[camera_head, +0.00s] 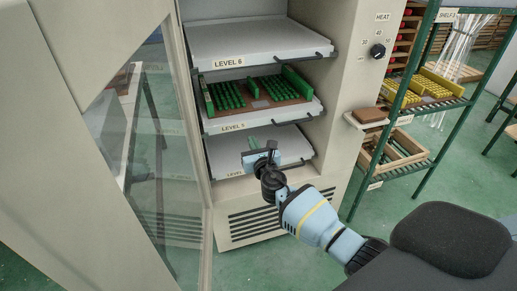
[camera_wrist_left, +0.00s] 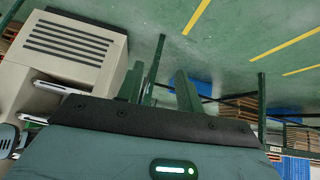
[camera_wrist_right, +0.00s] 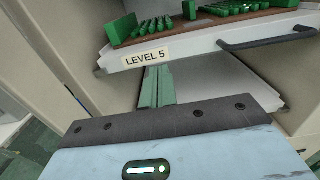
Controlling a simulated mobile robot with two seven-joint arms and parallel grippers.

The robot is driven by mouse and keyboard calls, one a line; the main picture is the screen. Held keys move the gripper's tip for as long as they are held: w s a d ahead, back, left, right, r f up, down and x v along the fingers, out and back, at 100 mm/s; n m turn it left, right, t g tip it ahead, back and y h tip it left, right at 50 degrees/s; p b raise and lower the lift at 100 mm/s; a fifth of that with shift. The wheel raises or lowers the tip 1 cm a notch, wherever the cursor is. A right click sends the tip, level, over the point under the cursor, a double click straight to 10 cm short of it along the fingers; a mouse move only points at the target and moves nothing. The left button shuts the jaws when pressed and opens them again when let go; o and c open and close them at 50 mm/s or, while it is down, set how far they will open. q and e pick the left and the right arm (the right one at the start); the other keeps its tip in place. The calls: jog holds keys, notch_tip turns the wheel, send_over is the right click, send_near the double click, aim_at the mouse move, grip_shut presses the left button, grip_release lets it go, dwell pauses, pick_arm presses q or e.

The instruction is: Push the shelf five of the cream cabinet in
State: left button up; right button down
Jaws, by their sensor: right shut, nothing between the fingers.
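The cream cabinet (camera_head: 345,90) stands open, with sliding shelves inside. Shelf five (camera_head: 290,117), labelled LEVEL 5, carries a brown board with rows of green pieces and has a dark handle bar at its front right. It juts forward in the opening. It also shows in the right wrist view (camera_wrist_right: 190,50). My right gripper (camera_head: 252,143) is in front of the cabinet, just below shelf five's front edge and over the lower shelf. Its fingers (camera_wrist_right: 155,85) are together and empty; contact with the shelf cannot be told. My left gripper (camera_wrist_left: 158,78) shows only in its wrist view, open and empty.
Shelf six (camera_head: 255,40) is above, bare. A lower shelf (camera_head: 297,150) is partly hidden by my right gripper. The glass door (camera_head: 160,150) stands open at left. A green rack (camera_head: 440,125) with yellow pieces and a wooden crate stands at right.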

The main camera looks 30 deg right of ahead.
pick_arm(q)
jog(key=shift+s+a+r+p, duration=0.1)
jog(key=shift+s+r+p, duration=0.15)
jog(key=shift+r+p, duration=0.15)
pick_arm(e)
jog(key=shift+v, duration=2.1)
